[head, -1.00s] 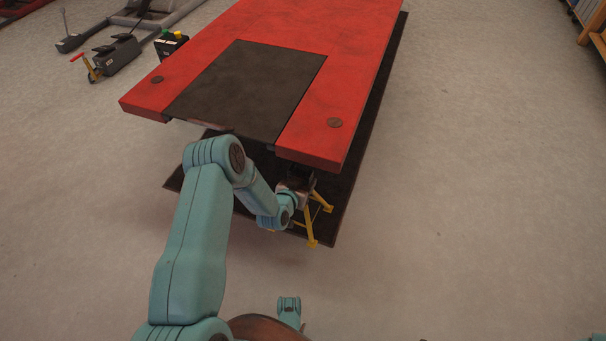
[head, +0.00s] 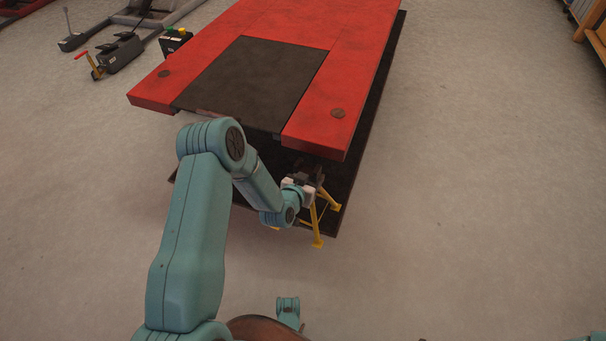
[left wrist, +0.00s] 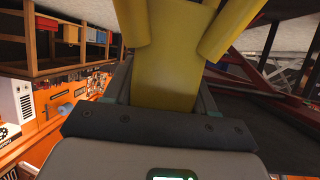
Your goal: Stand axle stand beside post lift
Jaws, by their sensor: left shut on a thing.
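The yellow axle stand (head: 319,222) is at the near right corner of the red lift, with its legs pointing down. My left gripper (head: 312,184) is shut on its upper part. In the left wrist view the yellow stand (left wrist: 175,75) fills the space between the jaws. I cannot tell whether its feet touch the floor or hang above it. A grey and red lift (head: 158,17) lies at the far top left; I cannot tell which lift is the post lift. My right gripper is not in view.
The red lift table (head: 335,125), with a dark inset panel, overhangs a dark base plate (head: 362,150) close behind the stand. A black control box (head: 174,40) and a black pump unit (head: 122,52) stand at the upper left. Floor to the right and front is clear. Shelves (head: 590,25) are at top right.

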